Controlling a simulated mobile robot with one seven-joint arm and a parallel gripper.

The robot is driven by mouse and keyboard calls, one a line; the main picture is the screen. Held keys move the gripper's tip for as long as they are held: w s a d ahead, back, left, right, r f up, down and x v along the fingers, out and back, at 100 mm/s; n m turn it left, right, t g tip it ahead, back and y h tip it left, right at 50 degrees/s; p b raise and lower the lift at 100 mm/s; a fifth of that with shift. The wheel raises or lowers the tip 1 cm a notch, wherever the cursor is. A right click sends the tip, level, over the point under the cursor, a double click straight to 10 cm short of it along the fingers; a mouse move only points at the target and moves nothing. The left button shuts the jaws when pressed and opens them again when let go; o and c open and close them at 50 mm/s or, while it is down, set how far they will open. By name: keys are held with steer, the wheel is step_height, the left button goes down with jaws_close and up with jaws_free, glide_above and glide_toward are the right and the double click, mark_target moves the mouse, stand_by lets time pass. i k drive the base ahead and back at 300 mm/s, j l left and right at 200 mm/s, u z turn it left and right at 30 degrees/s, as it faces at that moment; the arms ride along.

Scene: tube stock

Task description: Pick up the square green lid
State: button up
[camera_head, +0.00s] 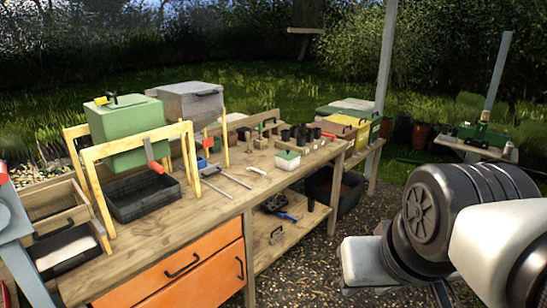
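A small white tub (288,164) stands on the wooden workbench near its right front edge. A square green lid (287,155) appears to sit on top of it; at this size I cannot tell whether it is pressed on or loose. My arm shows at the right, in front of the bench and well apart from the tub. My gripper's fingers do not show in the head view.
The workbench (240,192) holds a black tray (142,196), a yellow wooden frame (140,140), metal tools (228,177) and several dark pots (298,135). A large green box (122,128) stands behind. Gravel ground (318,262) lies open before the bench.

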mark_target(289, 155)
steer(key=i+u, duration=0.1)
steer(key=i, duration=0.3)
steer(key=u, duration=0.2)
steer(key=i+l+u, duration=0.3)
steer(key=u, duration=0.15)
steer(key=i+l+u, duration=0.3)
steer(key=u, duration=0.15)
steer(key=i+l+u, duration=0.1)
steer(key=l, duration=0.25)
steer(key=i+l+u, duration=0.1)
steer(key=i+l, duration=0.15)
steer(key=l, duration=0.15)
steer(key=i+l+u, duration=0.1)
steer(key=l, duration=0.3)
steer(key=i+l, duration=0.15)
steer(key=l, duration=0.2)
steer(key=i+l, duration=0.15)
steer(key=l, duration=0.2)
steer(key=i+l, duration=0.15)
steer(key=l, duration=0.15)
steer(key=i+l, duration=0.2)
steer(key=l, duration=0.15)
steer(key=i+l, duration=0.15)
steer(key=l, duration=0.2)
steer(key=i+l+u, duration=0.1)
steer(key=l, duration=0.2)
steer(key=i+l, duration=0.2)
steer(key=l, duration=0.15)
